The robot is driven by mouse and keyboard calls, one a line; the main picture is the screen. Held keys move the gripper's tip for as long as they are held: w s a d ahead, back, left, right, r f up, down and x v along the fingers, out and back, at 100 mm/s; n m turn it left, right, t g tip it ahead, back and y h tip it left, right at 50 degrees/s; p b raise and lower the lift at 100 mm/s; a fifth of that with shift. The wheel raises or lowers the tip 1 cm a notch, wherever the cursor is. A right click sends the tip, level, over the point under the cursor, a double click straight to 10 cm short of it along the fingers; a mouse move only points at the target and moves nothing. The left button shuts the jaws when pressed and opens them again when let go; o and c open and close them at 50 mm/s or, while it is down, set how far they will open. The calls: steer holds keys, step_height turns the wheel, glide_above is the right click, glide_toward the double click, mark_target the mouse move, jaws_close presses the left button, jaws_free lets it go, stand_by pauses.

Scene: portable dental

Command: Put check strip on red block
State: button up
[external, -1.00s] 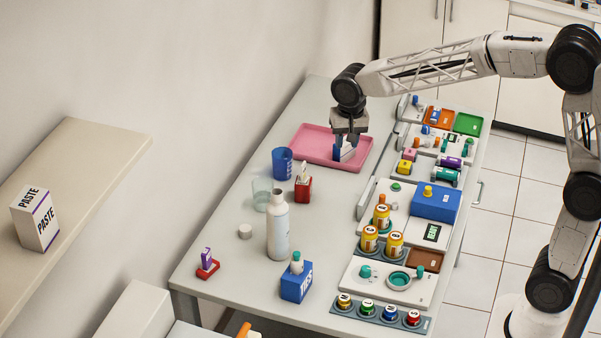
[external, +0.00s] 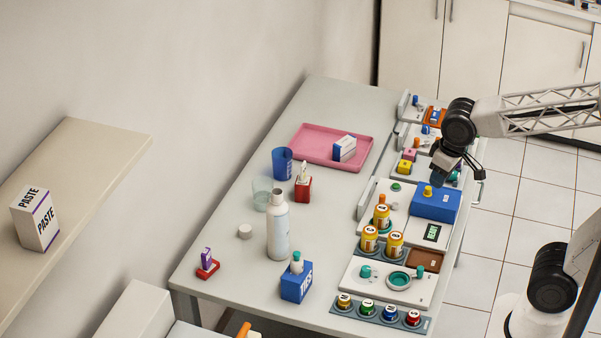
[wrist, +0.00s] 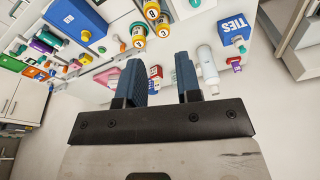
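No thing is clearly labelled as the check strip. One red block (external: 303,190) on the table has a white piece standing at its top; it also shows in the wrist view (wrist: 155,72), between my fingers. Another low red block (external: 208,270) at the table's front left has a small purple-and-white upright piece (external: 206,256) on it. Which one the task means I cannot tell. My gripper (external: 459,177) is above the right side of the table, near the blue box. In the wrist view its two blue fingers (wrist: 160,78) are apart with nothing between them.
A white-and-blue box (external: 344,148) rests on the pink tray (external: 310,152). A blue cup (external: 282,161), clear glass and white bottle (external: 278,228) stand near the red blocks. The blue box (external: 436,204), yellow jars and device panels crowd the right. The front-left tabletop is mostly clear.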

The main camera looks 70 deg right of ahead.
steer(key=s+a+f+n, duration=0.1)
steer(key=s+f+n, duration=0.1)
steer(key=s, duration=0.6)
steer(key=shift+s+a+f+n, duration=0.3)
steer(key=shift+s+f+n, duration=0.1)
steer(key=shift+n, duration=0.1)
stand_by(0.7)
